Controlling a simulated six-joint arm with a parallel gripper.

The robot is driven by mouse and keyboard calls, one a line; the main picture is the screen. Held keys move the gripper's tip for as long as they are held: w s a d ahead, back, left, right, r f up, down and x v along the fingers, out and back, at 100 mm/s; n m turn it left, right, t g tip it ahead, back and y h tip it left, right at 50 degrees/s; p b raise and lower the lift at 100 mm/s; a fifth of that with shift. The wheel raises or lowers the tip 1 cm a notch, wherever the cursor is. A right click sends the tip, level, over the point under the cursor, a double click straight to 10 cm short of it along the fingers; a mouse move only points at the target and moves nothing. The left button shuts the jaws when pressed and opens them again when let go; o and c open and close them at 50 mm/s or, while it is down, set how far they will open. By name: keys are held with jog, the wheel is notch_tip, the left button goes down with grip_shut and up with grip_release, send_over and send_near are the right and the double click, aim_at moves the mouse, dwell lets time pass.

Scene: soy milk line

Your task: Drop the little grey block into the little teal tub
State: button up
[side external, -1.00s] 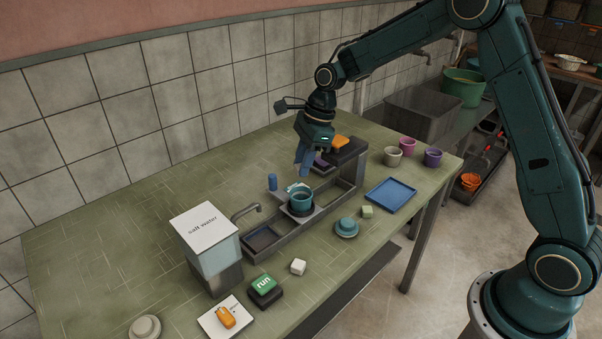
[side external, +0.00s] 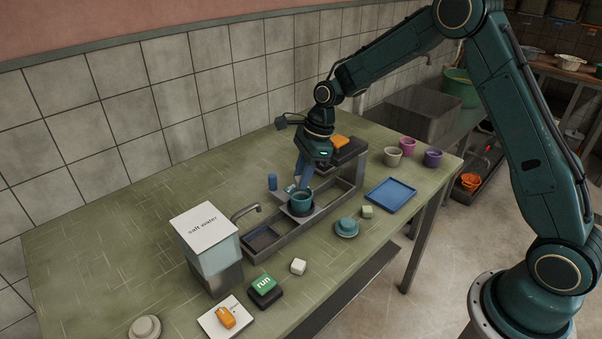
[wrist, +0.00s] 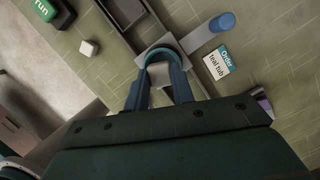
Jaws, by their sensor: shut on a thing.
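The little teal tub (side external: 302,203) sits on a carriage on the grey rail; its rim also shows in the wrist view (wrist: 163,52). My gripper (side external: 303,187) is above the tub, its blue fingers pointing down close to its rim. In the wrist view my gripper (wrist: 162,77) is shut on a little grey block (wrist: 160,75), which shows between the fingers over the tub. In the side view the block is hidden by the fingers and tub.
A blue cylinder (side external: 272,182) and an order card reading "teal tub" (wrist: 216,62) are beside the rail.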

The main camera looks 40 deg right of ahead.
aim_at(297, 179)
jog(key=shift+f, duration=0.9)
jog(key=o, duration=1)
jog(key=shift+o, duration=0.2)
jog(key=shift+r, duration=0.1)
jog(key=shift+r, duration=2.4)
